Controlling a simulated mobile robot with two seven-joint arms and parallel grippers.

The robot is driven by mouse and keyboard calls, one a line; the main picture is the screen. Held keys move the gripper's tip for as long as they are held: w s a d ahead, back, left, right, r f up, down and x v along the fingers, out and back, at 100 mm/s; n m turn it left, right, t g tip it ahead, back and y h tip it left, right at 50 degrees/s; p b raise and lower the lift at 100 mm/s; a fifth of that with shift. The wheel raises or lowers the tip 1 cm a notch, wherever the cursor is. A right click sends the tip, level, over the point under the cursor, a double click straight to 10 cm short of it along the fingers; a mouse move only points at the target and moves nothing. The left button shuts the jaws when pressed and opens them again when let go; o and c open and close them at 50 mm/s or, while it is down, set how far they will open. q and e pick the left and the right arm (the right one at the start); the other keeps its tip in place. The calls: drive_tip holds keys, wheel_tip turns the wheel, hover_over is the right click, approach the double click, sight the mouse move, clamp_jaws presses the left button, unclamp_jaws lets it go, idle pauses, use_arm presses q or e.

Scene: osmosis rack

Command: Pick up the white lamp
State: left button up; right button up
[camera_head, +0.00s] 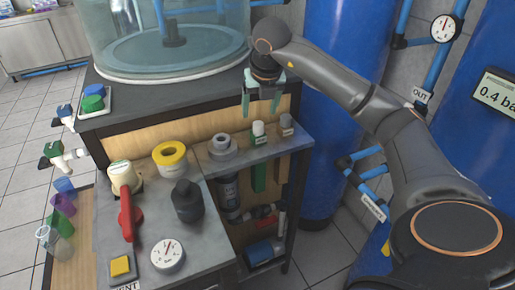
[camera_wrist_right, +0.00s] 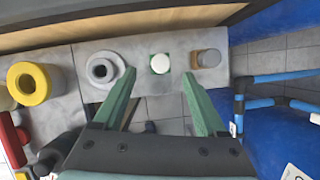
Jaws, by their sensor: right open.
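A small white-topped piece with a green base (camera_head: 258,133), which looks like the white lamp, stands upright on the grey ledge. It also shows from above in the right wrist view (camera_wrist_right: 160,63), between and just beyond the fingertips. My right gripper (camera_head: 260,110) is open and empty, with its green fingers pointing down above and behind the white piece. It also shows in the right wrist view (camera_wrist_right: 158,75). The fingers appear apart from the piece. My left gripper is not in view.
A brown-grey piece (camera_head: 286,125) stands close on the right and a grey ring (camera_head: 222,147) on the left. A yellow ring (camera_head: 170,156), a red handle (camera_head: 128,215) and a gauge (camera_head: 167,257) are on the lower counter. A clear tank (camera_head: 170,50) stands behind.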

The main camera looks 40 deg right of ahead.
drive_tip(key=shift+s+x, duration=0.2)
drive_tip(key=shift+x, duration=2.75)
drive_tip(key=shift+f, duration=0.1)
drive_tip(key=c, duration=1.1)
drive_tip(key=shift+o, duration=0.2)
wheel_tip(320, 180, up, 17)
drive_tip(key=p, duration=0.2)
wheel_tip(320, 180, up, 11)
drive_tip(key=p, duration=0.5)
hover_over(259, 124)
drive_tip(key=shift+a, duration=0.1)
